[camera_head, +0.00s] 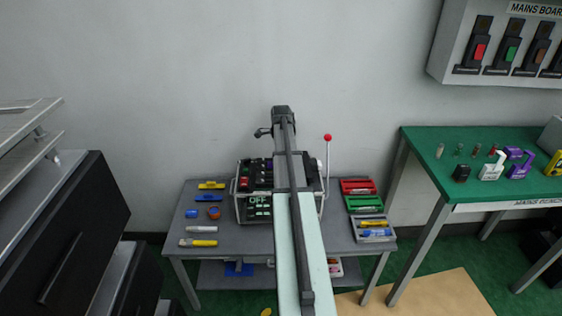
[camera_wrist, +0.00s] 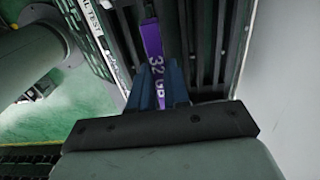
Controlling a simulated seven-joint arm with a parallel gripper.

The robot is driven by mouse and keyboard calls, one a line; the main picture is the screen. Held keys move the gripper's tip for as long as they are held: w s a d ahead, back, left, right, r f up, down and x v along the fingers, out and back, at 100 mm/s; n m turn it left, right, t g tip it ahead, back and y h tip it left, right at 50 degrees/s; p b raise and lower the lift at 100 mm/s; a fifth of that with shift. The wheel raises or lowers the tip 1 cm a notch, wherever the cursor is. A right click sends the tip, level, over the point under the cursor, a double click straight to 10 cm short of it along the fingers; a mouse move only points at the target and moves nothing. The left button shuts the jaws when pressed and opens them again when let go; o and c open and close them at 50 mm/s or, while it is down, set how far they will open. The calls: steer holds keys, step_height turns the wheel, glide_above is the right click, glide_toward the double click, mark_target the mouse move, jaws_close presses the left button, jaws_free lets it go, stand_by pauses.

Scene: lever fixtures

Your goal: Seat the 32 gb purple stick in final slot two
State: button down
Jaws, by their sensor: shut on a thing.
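The purple stick (camera_wrist: 154,52) marked "32 GB" shows in the wrist view. My gripper (camera_wrist: 160,82) is shut on it, with a blue finger on either side. I cannot tell which of these rails or gaps is final slot two, nor whether the stick touches one. In the head view my arm covers the middle of the picture, and I cannot make out the gripper's fingertips or the stick there.
A pale wall (camera_wrist: 285,80) is on the right. In the head view, a grey table (camera_head: 230,240) holds a switch box (camera_head: 252,205), coloured trays and tools. A green-topped bench (camera_head: 430,150) stands right.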

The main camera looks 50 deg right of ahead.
steer(key=shift+f, duration=1.65)
steer(key=c, duration=1)
jaws_free()
step_height(320, 180, up, 14)
steer(key=shift+f, duration=0.1)
stand_by(0.3)
